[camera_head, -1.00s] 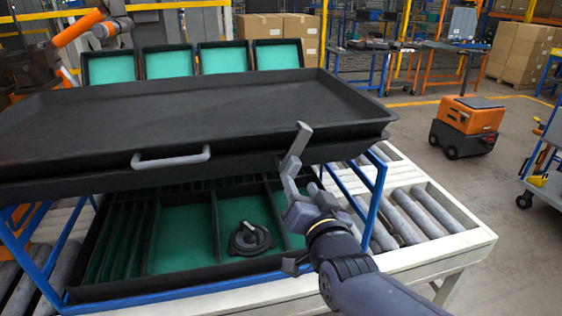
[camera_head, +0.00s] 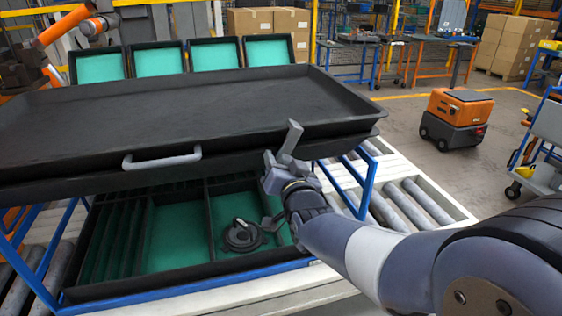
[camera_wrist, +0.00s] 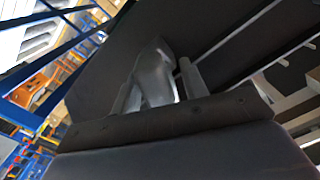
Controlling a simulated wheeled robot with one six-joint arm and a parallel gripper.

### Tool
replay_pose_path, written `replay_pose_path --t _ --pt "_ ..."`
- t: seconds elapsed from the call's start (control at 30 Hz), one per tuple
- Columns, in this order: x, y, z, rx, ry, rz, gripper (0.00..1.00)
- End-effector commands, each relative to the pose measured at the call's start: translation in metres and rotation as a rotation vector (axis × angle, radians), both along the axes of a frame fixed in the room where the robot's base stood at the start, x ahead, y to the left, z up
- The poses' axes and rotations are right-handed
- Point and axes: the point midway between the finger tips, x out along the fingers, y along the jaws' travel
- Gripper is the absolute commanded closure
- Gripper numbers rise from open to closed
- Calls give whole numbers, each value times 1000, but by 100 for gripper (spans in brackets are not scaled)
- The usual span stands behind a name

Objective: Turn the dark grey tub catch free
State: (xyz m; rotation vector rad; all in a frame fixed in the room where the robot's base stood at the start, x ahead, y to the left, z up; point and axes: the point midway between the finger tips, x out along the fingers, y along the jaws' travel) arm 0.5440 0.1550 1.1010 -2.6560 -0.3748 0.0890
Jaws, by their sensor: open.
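The dark grey tub catch (camera_head: 242,236), a round piece with a raised lever, sits in a green-lined compartment of the lower black tray. My gripper (camera_head: 277,178) is open and empty, right of the catch and above it in the picture, in front of the upper tray's right part. One finger points up before the upper tray; the other hangs down close to the catch's right side. I cannot tell whether it touches. In the wrist view, grey finger parts (camera_wrist: 153,75) show against a dark surface; I cannot make out the catch there.
A large black upper tray (camera_head: 190,105) with a grey handle (camera_head: 162,160) overhangs the lower tray (camera_head: 190,279). A blue frame (camera_head: 366,190) stands at the right, beside conveyor rollers (camera_head: 405,209). An orange cart (camera_head: 455,118) is on open floor farther right.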

Motion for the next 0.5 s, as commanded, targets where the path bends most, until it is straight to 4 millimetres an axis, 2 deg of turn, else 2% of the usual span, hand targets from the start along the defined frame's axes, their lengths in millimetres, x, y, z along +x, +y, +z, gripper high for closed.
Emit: replay_pose_path --t 0.13,0.5 --pt "0 0 0 0 0 0 59" --pt "0 0 0 0 0 0 89"
